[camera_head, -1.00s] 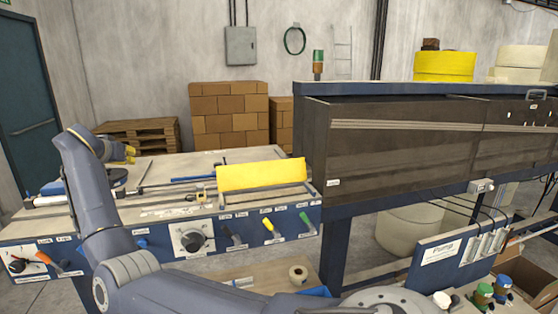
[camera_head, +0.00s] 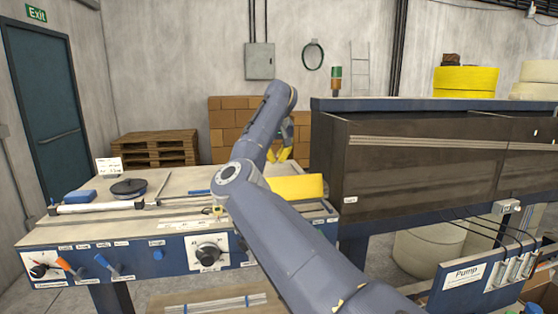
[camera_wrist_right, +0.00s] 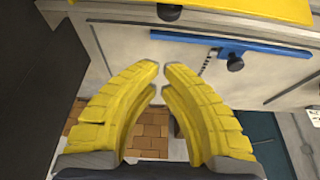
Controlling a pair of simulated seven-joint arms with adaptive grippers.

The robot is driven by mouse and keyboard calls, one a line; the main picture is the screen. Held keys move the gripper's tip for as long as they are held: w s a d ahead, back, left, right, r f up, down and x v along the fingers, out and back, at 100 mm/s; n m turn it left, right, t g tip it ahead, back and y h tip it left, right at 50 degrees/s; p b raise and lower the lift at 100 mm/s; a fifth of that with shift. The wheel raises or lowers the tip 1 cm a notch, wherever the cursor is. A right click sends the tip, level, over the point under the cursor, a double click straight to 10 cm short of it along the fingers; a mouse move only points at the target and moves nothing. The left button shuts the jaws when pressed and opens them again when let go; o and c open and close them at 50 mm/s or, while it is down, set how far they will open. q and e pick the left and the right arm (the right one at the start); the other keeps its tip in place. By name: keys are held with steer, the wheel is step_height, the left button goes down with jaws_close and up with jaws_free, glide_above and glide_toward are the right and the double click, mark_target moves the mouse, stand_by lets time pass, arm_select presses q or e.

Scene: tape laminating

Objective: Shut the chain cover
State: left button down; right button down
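The yellow panel, which looks like the chain cover (camera_head: 297,187), stands at the right end of the machine table in the head view, its left part hidden behind my arm. Its yellow edge also shows along the top of the right wrist view (camera_wrist_right: 240,9). My right gripper (camera_head: 284,154) is just behind and above the panel, fingers pointing down. In the right wrist view its yellow fingertips (camera_wrist_right: 161,70) are almost together with a thin gap and nothing between them. A short piece of chain (camera_wrist_right: 209,60) shows by a blue bar (camera_wrist_right: 205,44). My left gripper is out of view.
The dark machine housing (camera_head: 420,160) stands close to the right of the panel. The table (camera_head: 180,187) carries a black disc (camera_head: 129,187) and a white roller (camera_head: 95,207) on its left. Knobs and levers line its front, including a round dial (camera_head: 208,252).

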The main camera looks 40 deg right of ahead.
mark_target(279, 189)
steer(key=x, duration=0.8)
steer(key=shift+s+a+r, duration=0.3)
steer(key=shift+s+a, duration=0.2)
steer(key=shift+s, duration=0.3)
steer(key=shift+s+a+r, duration=0.3)
steer(key=shift+s+a, duration=0.2)
steer(key=shift+s, duration=0.25)
steer(key=shift+a, duration=0.15)
steer(key=shift+r+t, duration=0.15)
steer(key=shift+t, duration=0.15)
steer(key=shift+s+r, duration=0.1)
steer(key=shift+s, duration=0.05)
steer(key=shift+h, duration=0.3)
